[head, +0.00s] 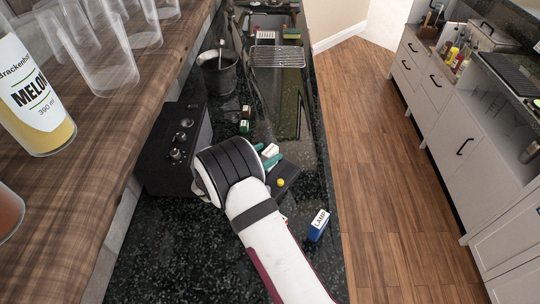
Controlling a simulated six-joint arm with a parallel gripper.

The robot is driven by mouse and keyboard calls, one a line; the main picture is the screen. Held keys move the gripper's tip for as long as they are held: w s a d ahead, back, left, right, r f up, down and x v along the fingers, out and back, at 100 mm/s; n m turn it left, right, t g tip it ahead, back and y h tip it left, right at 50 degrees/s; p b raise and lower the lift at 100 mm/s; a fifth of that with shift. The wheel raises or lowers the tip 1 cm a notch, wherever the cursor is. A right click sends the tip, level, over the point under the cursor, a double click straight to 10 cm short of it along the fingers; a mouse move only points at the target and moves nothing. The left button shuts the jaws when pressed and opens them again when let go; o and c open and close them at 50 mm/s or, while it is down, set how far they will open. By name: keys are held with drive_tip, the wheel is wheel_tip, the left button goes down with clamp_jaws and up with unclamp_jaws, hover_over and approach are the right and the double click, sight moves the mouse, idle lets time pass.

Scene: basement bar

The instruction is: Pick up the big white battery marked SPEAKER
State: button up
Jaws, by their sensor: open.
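My arm reaches over the dark speckled counter, and its black-and-white wrist covers much of the spot in front of it. My gripper (267,155) is mostly hidden beyond the wrist; small teal and white parts show there, and I cannot tell finger from battery. No battery with a readable SPEAKER mark shows. A blue-and-white battery marked LAMP (318,225) stands at the counter's right edge. A green-and-white battery (243,127) and a brown-and-white battery (246,111) stand farther back, their marks too small to read.
A black box with knobs (178,150) stands left of my wrist. A dark bucket (219,73) and a wire rack (277,57) are farther back. A wooden shelf (95,165) with clear glasses and a MELON bottle (33,95) overhangs at left. Open floor lies right of the counter.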

drive_tip(key=shift+x, duration=1.05)
clamp_jaws()
